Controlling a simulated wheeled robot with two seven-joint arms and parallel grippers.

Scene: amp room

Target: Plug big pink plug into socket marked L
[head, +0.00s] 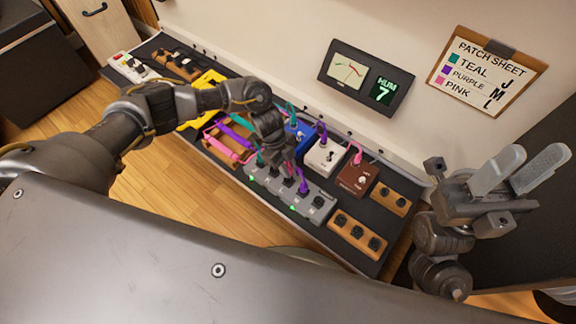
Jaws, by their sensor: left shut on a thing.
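My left gripper (280,160) reaches down over the grey socket strip (318,217) and is shut on the big pink plug (289,169), which is mostly hidden by the fingers. The plug is at or just above the strip; I cannot tell whether it sits in a socket. A teal plug (260,158) stands to its left and a purple plug (304,186) to its right at the strip. The socket letters are too small to read. My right gripper (518,172) is open and empty, raised at the right.
Pedals in blue (297,133), white (325,157) and brown (357,178) stand behind the strip with cables attached. A wooden block with black knobs (357,232) is at the right. A cable rack (229,143) is left. The wall's patch sheet (482,73) lists pink with L.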

